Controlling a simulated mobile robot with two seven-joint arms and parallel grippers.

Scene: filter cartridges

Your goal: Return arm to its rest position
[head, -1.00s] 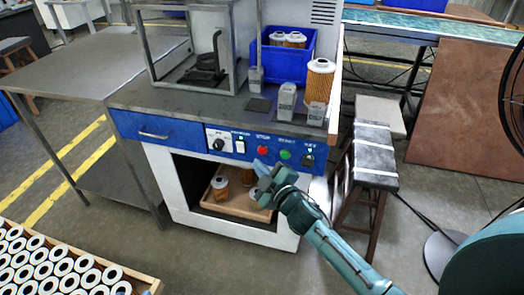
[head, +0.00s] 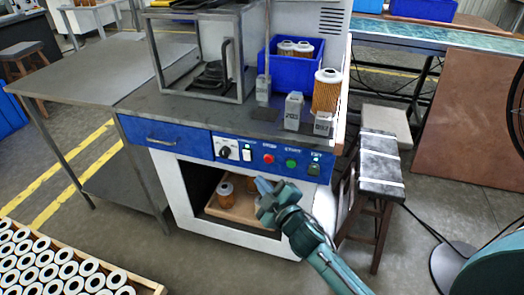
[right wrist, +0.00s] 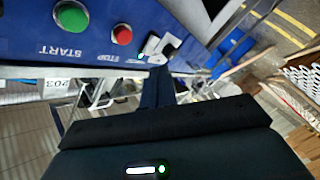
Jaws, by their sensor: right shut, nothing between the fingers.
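My right gripper (head: 265,192) is shut and empty in the head view. It is in front of the machine's open lower bay, below the control panel (head: 268,157). In the right wrist view its dark fingers (right wrist: 158,88) are together, with the panel's green START button (right wrist: 71,17) and red button (right wrist: 122,34) beyond them. A filter cartridge (head: 225,191) stands in a wooden tray (head: 225,211) inside the bay. The rest of the tray is partly hidden by my gripper. My left gripper is not in view.
A tall filter (head: 326,91) and grey blocks (head: 293,110) stand on the machine top, beside a blue bin (head: 277,69) of filters. A stool (head: 381,165) stands right of the machine. A crate of white-topped filters (head: 60,268) is at lower left. Floor between is clear.

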